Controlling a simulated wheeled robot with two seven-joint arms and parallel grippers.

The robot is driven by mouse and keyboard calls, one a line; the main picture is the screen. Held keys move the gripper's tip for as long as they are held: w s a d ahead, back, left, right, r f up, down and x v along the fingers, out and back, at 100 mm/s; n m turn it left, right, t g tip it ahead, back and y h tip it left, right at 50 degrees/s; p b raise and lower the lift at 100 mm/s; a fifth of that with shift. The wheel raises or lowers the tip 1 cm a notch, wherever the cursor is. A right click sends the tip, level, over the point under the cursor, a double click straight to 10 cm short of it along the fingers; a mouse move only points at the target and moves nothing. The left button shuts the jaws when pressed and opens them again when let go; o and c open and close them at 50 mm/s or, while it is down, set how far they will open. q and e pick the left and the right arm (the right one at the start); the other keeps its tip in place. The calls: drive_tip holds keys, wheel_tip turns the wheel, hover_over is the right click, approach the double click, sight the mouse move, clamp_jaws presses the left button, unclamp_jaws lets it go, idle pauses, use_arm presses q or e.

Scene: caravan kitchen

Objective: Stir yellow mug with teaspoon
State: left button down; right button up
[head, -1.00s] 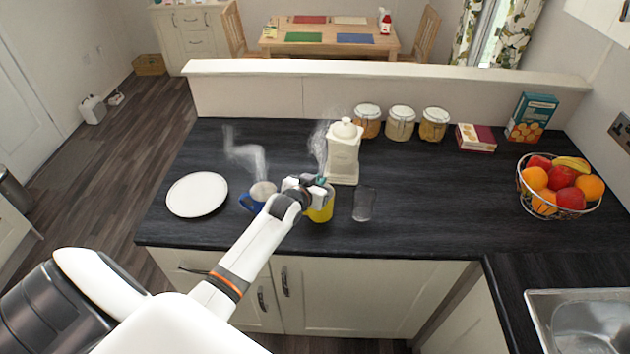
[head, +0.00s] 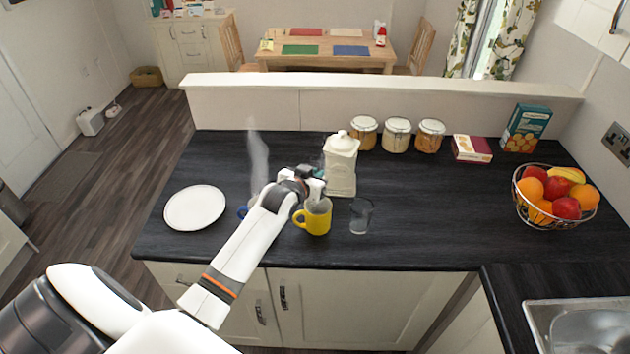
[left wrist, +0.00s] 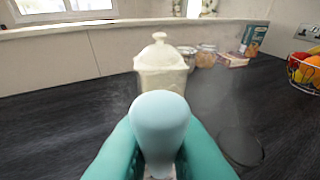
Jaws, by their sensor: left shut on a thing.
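The yellow mug (head: 318,219) stands upright near the front of the dark counter, its handle to the left. My left gripper (head: 318,178) is above the mug's rim. In the left wrist view its teal fingers (left wrist: 160,150) are shut on the teaspoon, whose pale blue rounded handle end (left wrist: 160,118) shows between them. The teaspoon's bowl is hidden, so I cannot tell whether it is inside the mug. A blue mug (head: 242,211) is left of the yellow one, mostly hidden behind my left arm. My right gripper is not in view.
A clear glass (head: 361,216) stands close right of the yellow mug. A white lidded canister (head: 341,166) is just behind. A white plate (head: 195,208) lies at left. Jars (head: 397,135), boxes (head: 472,149) and a fruit basket (head: 553,212) are farther right. The counter's right middle is clear.

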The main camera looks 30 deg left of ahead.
use_arm(q)
drive_tip(key=shift+r, duration=1.9)
